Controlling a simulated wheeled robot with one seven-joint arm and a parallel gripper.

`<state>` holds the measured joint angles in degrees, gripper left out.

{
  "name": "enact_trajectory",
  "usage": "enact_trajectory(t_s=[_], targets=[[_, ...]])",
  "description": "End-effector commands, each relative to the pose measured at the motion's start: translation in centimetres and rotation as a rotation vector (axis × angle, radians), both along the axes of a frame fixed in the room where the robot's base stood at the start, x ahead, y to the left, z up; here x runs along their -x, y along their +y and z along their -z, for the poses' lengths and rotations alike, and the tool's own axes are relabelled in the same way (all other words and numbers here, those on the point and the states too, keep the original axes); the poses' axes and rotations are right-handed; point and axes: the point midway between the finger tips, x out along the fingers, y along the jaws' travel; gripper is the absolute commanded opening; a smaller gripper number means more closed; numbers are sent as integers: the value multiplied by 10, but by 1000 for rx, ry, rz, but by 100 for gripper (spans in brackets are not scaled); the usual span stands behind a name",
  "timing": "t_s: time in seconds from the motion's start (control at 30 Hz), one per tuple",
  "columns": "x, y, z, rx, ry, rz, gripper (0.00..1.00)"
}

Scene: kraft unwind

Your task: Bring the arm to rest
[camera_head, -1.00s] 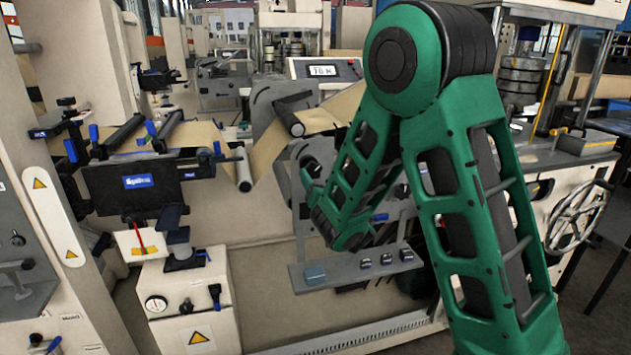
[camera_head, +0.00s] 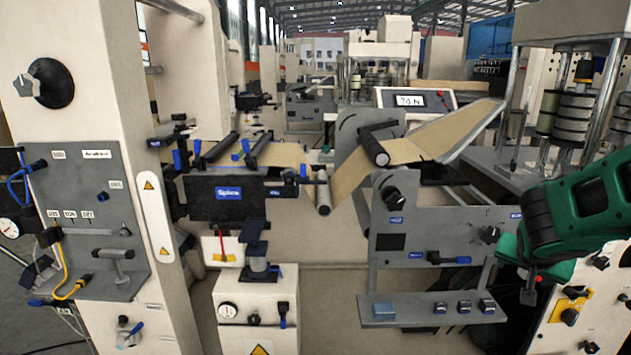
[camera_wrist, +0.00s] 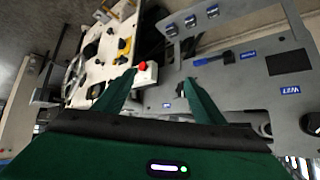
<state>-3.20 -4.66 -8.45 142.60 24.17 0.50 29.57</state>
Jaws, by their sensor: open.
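My gripper (camera_wrist: 159,79) shows in the wrist view as two green fingers spread apart with nothing held between them. Beyond the fingers are a small white box with a red button (camera_wrist: 143,66) and a grey panel (camera_wrist: 235,75); both look clear of the fingertips. In the head view my green arm (camera_head: 585,210) is bent at the right edge, in front of the machine's right side. Most of the arm is outside that view, and its fingertips cannot be made out there.
A grey frame (camera_head: 430,225) carries a brown paper web (camera_head: 350,180) over rollers. A shelf (camera_head: 400,320) with small blocks juts out below it. A splice unit (camera_head: 228,194) stands left of it, and a control cabinet (camera_head: 75,225) fills the left. A press (camera_head: 575,110) stands at the right.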

Motion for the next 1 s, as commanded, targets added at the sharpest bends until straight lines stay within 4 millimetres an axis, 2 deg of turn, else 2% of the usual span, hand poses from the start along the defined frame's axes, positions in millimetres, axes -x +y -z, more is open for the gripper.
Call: enact_trajectory(t_s=[0.03,0.07,0.2,0.4,0.5,0.6,0.7,1.0], targets=[[24,-5,1,-27,56,13,64],[39,-7,3,-45,99,17,64],[110,-1,10,-145,285,3,64],[204,29,11,-306,512,-85,64],[240,45,9,-373,591,-137,64],[264,57,6,-418,642,-179,64],[276,64,4,-442,670,-203,64],[279,66,4,-448,678,-210,64]])
